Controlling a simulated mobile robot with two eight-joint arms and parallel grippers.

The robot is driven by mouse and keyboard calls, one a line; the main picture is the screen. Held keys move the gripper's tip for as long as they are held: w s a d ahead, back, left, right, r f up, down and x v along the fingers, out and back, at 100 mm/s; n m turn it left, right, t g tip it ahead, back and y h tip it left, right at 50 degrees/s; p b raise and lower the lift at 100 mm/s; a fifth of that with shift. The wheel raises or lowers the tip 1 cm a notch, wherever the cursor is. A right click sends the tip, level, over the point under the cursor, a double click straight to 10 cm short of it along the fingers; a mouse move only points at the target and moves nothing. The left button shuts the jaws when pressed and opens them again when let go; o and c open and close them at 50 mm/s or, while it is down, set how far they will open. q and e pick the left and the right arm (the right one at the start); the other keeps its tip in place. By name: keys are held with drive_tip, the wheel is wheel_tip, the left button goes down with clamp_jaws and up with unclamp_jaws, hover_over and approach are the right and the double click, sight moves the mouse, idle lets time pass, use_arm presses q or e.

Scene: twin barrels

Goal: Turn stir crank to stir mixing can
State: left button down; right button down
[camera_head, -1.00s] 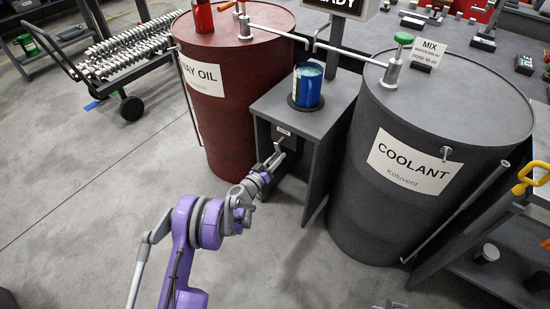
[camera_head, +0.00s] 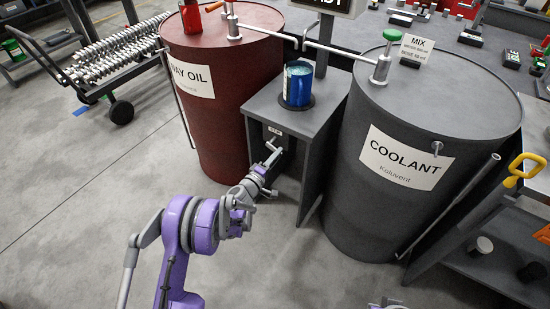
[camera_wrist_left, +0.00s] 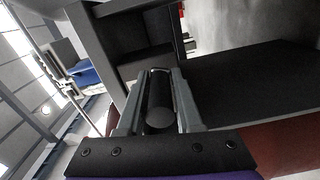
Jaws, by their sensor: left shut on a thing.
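The mixing can (camera_head: 297,84) is blue, with pale contents and a white patch on its side. It stands upright on a dark round plate on the grey stand between the two barrels. The stir crank (camera_head: 272,146) is on the stand's front, below a small label. My left gripper (camera_head: 264,167) is at the crank. In the left wrist view, its fingers (camera_wrist_left: 158,98) are shut on the dark cylindrical crank handle (camera_wrist_left: 159,112).
The red WAY OIL barrel (camera_head: 228,120) stands left of the stand. The dark COOLANT barrel (camera_head: 390,190) stands right of it. A cart (camera_head: 100,65) with metal parts is at the upper left. A grey bench (camera_head: 490,255) is at the right.

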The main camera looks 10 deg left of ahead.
use_arm(q)
drive_tip(key=n, duration=0.1)
drive_tip(key=r+n, duration=0.1)
drive_tip(key=n, duration=0.1)
drive_tip(key=shift+s+d+r+n, duration=0.1)
drive_tip(key=shift+r+n, duration=0.15)
drive_tip(key=shift+n, duration=0.15)
drive_tip(key=shift+r+n, duration=0.35)
drive_tip(key=shift+n, duration=0.4)
drive_tip(key=shift+r+n, duration=0.35)
drive_tip(key=shift+n, duration=0.4)
drive_tip(key=c, duration=0.7)
unclamp_jaws()
drive_tip(key=shift+o, duration=0.2)
drive_tip(key=v, duration=1)
drive_tip(key=shift+s+p, duration=0.35)
drive_tip(key=shift+p, duration=0.1)
drive_tip(key=shift+r, duration=0.1)
